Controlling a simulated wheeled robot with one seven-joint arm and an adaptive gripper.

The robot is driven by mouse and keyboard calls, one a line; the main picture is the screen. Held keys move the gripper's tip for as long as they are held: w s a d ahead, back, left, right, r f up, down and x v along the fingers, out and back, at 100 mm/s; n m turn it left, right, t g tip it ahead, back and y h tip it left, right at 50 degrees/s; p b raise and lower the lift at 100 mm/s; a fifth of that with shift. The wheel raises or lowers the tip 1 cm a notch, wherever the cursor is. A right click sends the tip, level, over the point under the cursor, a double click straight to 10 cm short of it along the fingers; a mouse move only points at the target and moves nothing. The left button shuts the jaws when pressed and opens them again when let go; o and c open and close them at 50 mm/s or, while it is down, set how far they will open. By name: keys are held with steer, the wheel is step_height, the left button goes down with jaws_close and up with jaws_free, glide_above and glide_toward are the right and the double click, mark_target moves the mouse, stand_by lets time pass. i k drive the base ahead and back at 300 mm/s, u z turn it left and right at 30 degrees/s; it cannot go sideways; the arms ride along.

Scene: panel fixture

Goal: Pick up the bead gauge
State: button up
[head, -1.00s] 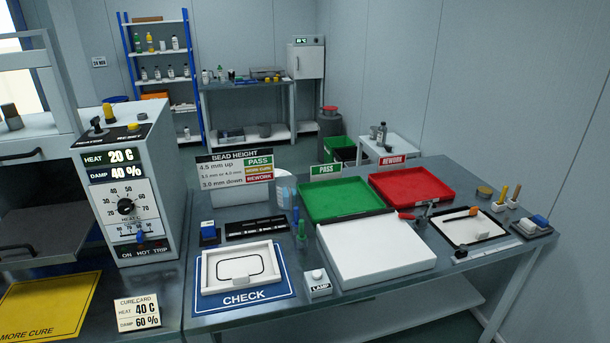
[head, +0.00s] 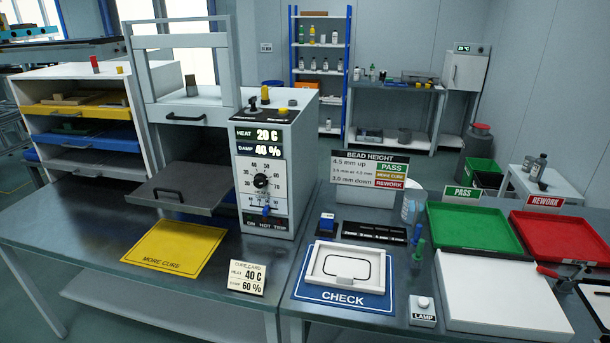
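No label in view names the bead gauge, so I cannot tell for certain which thing it is. A black strip (head: 372,232) with small white markings lies behind the CHECK mat and may be the gauge or its rest. A small blue-and-white block (head: 326,223) stands to its left. Slim blue and green upright pieces (head: 418,241) stand to the right of the mat. A white panel with a black bead loop (head: 344,264) lies on the blue CHECK mat (head: 340,298). My gripper is not in view.
A BEAD HEIGHT sign (head: 369,169) stands behind the strip. A heater cabinet (head: 273,165) rises to the left, with a cure card (head: 247,277) in front. A LAMP box (head: 423,311), white block (head: 501,297), green tray (head: 473,228) and red tray (head: 565,238) are to the right.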

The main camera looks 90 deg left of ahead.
mark_target(327, 219)
steer(key=u, duration=1.8)
